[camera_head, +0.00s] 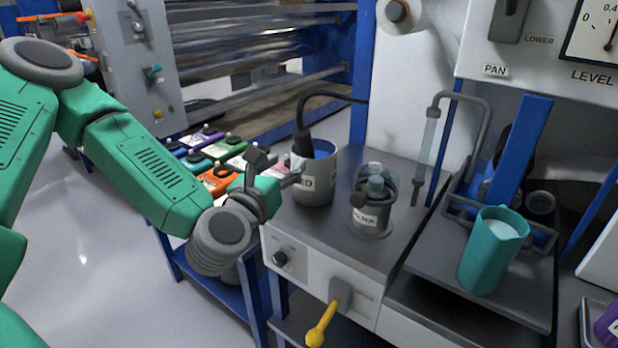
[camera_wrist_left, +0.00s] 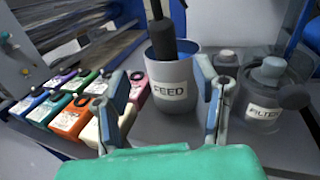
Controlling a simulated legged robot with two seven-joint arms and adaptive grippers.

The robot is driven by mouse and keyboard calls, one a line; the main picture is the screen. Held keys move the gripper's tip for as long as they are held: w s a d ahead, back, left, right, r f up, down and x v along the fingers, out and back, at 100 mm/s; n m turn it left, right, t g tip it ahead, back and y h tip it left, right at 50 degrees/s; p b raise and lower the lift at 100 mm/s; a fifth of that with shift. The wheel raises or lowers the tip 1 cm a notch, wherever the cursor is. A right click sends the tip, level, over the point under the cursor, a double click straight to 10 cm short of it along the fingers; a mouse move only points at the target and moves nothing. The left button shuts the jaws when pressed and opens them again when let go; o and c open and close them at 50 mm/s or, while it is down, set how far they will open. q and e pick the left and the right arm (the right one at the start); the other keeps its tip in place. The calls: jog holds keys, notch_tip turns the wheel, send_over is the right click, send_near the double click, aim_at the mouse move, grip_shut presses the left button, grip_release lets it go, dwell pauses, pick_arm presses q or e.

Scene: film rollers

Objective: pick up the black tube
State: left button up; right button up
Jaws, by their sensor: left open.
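The black tube (camera_head: 304,142) stands upright in a grey cup labelled FEED (camera_head: 314,183), with a dark hose curving from its top to the right. The tube's lower end is hidden inside the cup. In the left wrist view the tube (camera_wrist_left: 163,36) rises above the FEED cup (camera_wrist_left: 172,97) near the centre. My left gripper (camera_head: 273,164) is open and empty, just left of the cup in the head view. In the wrist view its two fingers (camera_wrist_left: 162,76) spread either side of the cup's image, below the tube. Whether a finger touches the cup is unclear. My right gripper is not in view.
A clear FILTER jar (camera_head: 374,205) stands right of the cup on the grey bench (camera_head: 330,230). Several coloured ink containers (camera_head: 215,165) sit to the left. A teal jug (camera_head: 494,250) stands at right. A yellow-handled valve (camera_head: 322,325) juts from the bench front.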

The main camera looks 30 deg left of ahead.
aim_at(300, 147)
pick_arm(q)
jog(key=b+x, duration=0.3)
jog(key=x, duration=0.2)
jog(key=shift+w, duration=0.35)
jog(key=x, duration=0.6)
jog(key=shift+w+f, duration=0.25)
jog(key=shift+f, duration=0.05)
jog(key=c, duration=1.3)
